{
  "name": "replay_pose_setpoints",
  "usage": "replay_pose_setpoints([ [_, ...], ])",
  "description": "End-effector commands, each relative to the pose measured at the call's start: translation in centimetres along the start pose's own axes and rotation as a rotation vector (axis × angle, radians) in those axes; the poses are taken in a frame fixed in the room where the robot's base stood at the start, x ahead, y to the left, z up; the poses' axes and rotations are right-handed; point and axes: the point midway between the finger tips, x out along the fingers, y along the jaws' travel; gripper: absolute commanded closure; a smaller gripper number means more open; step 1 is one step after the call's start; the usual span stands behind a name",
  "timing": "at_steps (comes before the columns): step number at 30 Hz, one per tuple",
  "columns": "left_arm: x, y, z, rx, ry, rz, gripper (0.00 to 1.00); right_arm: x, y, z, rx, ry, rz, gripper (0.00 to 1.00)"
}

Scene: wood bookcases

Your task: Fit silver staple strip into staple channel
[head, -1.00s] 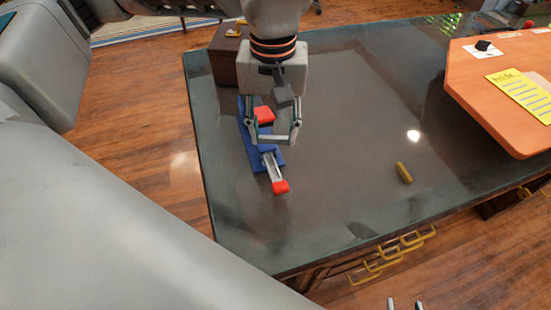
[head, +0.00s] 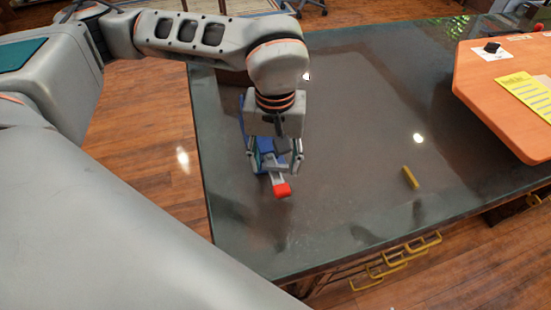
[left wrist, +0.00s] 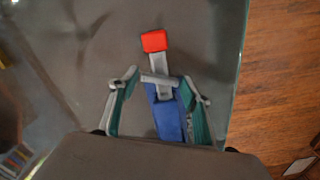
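The blue stapler (left wrist: 168,119) lies on the dark table with its silver staple channel (left wrist: 158,62) exposed and a red end piece (head: 282,190) toward the front edge. A short silver staple strip (left wrist: 160,80) lies crosswise over the channel between my left gripper's fingertips (left wrist: 167,84). It seems to be held by its ends. I cannot tell whether it touches the channel. In the head view my left gripper (head: 276,172) hangs over the stapler and hides much of it. My right gripper is out of view.
A small yellow block (head: 410,177) lies on the table to the right. An orange raised board (head: 510,95) with a yellow sheet (head: 525,92) stands at the far right. Yellow drawer handles (head: 405,255) stick out below the front edge. The table's middle is clear.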

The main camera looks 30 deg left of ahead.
Motion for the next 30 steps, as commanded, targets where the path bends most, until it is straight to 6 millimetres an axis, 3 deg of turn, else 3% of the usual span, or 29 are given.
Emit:
replay_pose_setpoints([
  [10,-0.1,0.0,0.0,0.000,0.000,0.001,0.44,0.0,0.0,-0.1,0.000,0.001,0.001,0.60],
  [14,-1.0,0.1,-0.1,-0.001,0.004,0.003,0.44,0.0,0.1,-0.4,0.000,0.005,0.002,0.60],
  [24,-7.6,0.1,-0.2,-0.001,0.008,0.006,0.44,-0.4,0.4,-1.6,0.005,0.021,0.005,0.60],
  [30,-10.7,0.1,-0.1,-0.001,0.005,0.003,0.44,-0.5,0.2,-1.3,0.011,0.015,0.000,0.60],
])
